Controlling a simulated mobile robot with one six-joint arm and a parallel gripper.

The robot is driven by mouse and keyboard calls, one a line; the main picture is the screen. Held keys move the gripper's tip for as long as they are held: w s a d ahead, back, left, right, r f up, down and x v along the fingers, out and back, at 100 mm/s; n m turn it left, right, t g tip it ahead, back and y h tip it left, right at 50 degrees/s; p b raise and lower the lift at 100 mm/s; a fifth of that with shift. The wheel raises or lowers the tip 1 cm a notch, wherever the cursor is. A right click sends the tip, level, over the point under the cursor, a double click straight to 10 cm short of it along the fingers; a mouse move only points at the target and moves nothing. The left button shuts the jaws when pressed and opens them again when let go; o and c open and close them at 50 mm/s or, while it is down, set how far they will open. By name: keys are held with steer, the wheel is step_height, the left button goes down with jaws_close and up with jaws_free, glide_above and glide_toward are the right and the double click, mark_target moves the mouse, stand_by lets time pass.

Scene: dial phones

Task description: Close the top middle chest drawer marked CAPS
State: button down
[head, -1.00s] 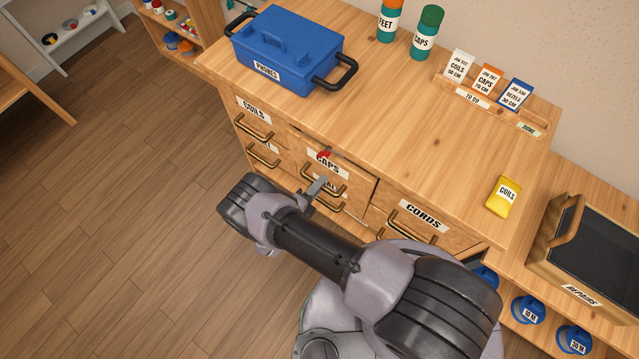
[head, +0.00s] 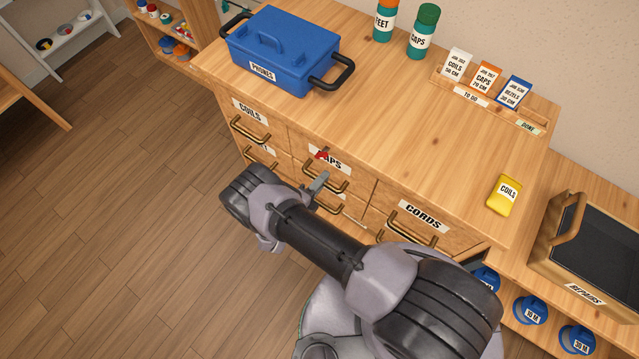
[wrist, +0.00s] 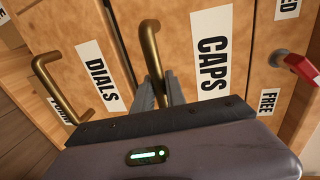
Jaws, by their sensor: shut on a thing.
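The CAPS drawer (head: 338,172) is at the top middle of the wooden chest, and its front looks about level with its neighbours. Its white CAPS label (wrist: 211,52) shows large in the wrist view. My gripper (head: 318,186) is at its brass handle (wrist: 150,45). In the wrist view the fingers (wrist: 160,88) are shut on this handle, one on each side. My wrist hides the lower drawers in part.
The COILS drawer (head: 250,118) is left and the CORDS drawer (head: 415,222) right. On the chest top stand a blue PHONES box (head: 285,55), two bottles, a card rack and a yellow COILS packet (head: 504,195). Open floor (head: 120,220) lies at left.

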steer(key=c, duration=1.4)
jaws_free()
steer(key=shift+w, duration=0.1)
steer(key=shift+o, duration=0.2)
steer(key=p+v, duration=0.2)
steer(key=v, duration=1.5)
steer(key=shift+s, duration=0.25)
